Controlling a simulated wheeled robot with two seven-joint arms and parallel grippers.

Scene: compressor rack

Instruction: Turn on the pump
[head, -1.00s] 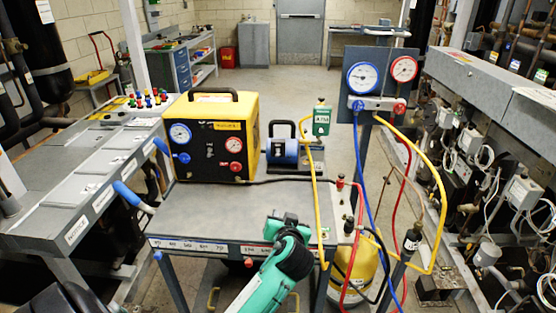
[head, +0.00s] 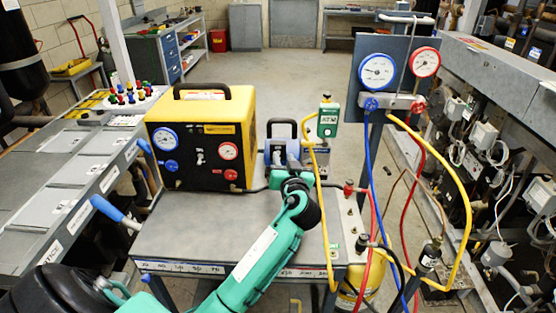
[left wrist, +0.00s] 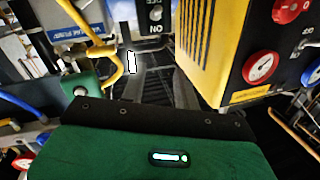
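The blue pump (head: 311,146) with a black handle stands at the back of the grey cart top, right of the yellow unit. My left arm reaches over the cart, and its wrist end with the left gripper (head: 290,181) is just in front of the pump, covering part of it. The fingers are not clear in the head view. The left wrist view shows a dark switch panel (left wrist: 156,14) marked ON ahead, apart from the green and black gripper body (left wrist: 160,130). Whether the fingers are open cannot be made out. My right gripper is not in view.
The yellow gauge unit (head: 202,135) stands close on the left of my gripper. The front of the cart top (head: 200,225) is mostly clear.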

